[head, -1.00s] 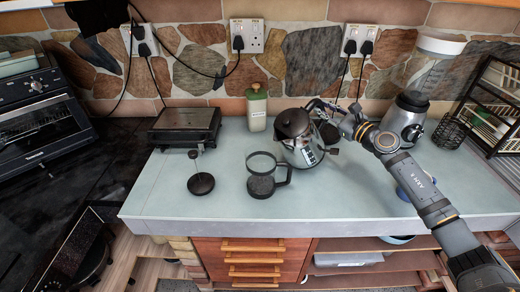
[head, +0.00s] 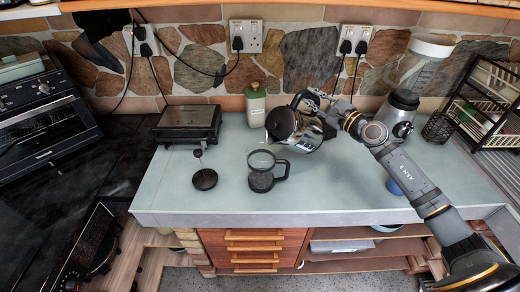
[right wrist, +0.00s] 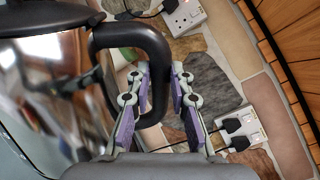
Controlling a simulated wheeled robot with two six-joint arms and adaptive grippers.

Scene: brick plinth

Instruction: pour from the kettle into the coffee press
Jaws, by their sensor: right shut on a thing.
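The steel kettle (head: 312,134) with a dark lid is tilted to the left, held above the counter. Its lid end faces left, above and to the right of the coffee press. My right gripper (head: 330,108) is shut on its black handle. In the right wrist view the gripper (right wrist: 160,92) has its fingers at the handle (right wrist: 128,32), beside the shiny kettle body (right wrist: 45,95). The coffee press (head: 261,180), a dark-framed glass jug with its handle to the right, stands upright and open on the counter. The kettle's spout is hard to make out. No stream shows. My left gripper is out of view.
The press's plunger lid (head: 204,179) stands left of the press. A grinder (head: 398,110) and wire rack (head: 490,105) stand right.

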